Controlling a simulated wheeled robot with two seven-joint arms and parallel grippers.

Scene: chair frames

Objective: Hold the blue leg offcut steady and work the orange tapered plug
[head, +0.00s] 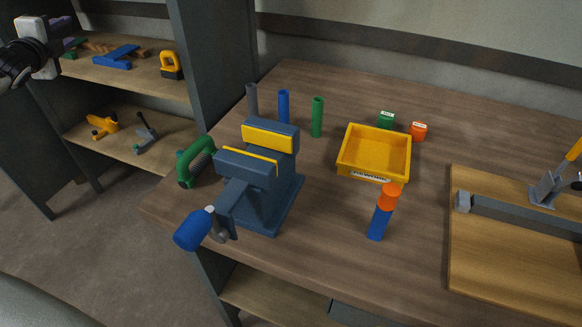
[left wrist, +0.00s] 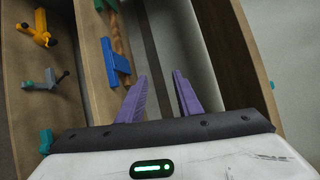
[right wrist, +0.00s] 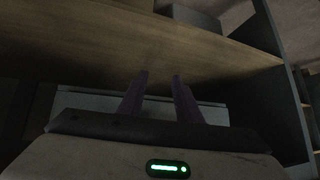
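The blue leg offcut (head: 379,223) stands on the workbench, right of the vise and in front of the yellow tray. The orange tapered plug (head: 389,195) sits on its top end; how deep it goes in is hidden. My left gripper (head: 65,27) is at the far upper left in the head view, by the side shelves and far from the offcut. Its purple fingers are apart and empty in the left wrist view (left wrist: 161,80). My right gripper (right wrist: 160,78) is outside the head view. Its fingers are apart with nothing between them, below a wooden board.
A blue-grey vise (head: 262,195) stands at the bench's left edge, with grey, blue and green (head: 317,118) rods behind it. A yellow tray (head: 375,155), small green and orange containers (head: 418,131) and a clamp board (head: 480,270) are rightward. The bench around the offcut is clear.

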